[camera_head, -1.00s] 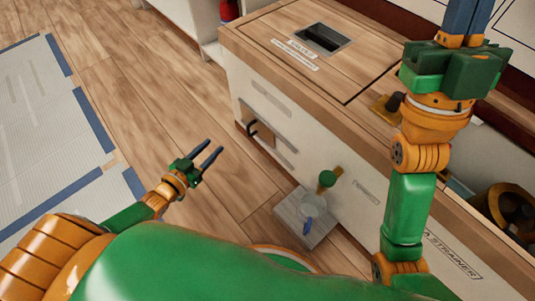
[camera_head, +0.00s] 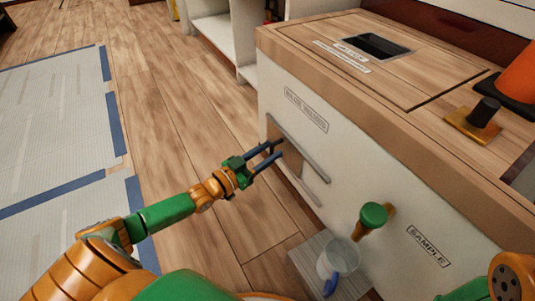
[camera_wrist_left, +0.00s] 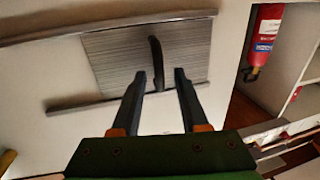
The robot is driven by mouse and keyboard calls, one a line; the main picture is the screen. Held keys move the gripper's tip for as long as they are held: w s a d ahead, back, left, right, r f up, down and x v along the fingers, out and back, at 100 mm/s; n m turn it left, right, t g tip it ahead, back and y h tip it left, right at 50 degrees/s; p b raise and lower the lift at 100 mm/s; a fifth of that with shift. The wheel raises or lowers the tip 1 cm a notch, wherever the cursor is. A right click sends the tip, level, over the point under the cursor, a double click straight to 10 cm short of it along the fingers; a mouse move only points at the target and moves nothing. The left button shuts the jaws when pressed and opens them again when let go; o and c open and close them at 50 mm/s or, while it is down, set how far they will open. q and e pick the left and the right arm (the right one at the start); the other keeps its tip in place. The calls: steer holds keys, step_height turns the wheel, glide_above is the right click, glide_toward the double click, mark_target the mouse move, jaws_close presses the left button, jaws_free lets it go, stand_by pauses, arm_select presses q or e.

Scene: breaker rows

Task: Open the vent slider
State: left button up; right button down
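The vent slider (camera_head: 291,160) is a plate between two grey rails on the white cabinet front. In the left wrist view it is a grey ribbed plate (camera_wrist_left: 110,60) with a dark upright handle (camera_wrist_left: 157,63). My left gripper (camera_head: 276,150) is at the slider, its fingers pointing at the plate. In the left wrist view its two fingers (camera_wrist_left: 160,76) stand apart, one on each side of the handle's lower end, with gaps showing. In the head view the handle is hard to make out behind the fingers. My right gripper is out of view.
A green knob (camera_head: 373,215) sticks out of the cabinet front (camera_head: 335,145), above a clear cup (camera_head: 340,256). An orange cone (camera_head: 517,72) stands on the cabinet top. A red extinguisher (camera_wrist_left: 264,36) is at right in the wrist view. The floor at left is open.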

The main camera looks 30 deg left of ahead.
arm_select(q)
jaws_close()
stand_by(1.3)
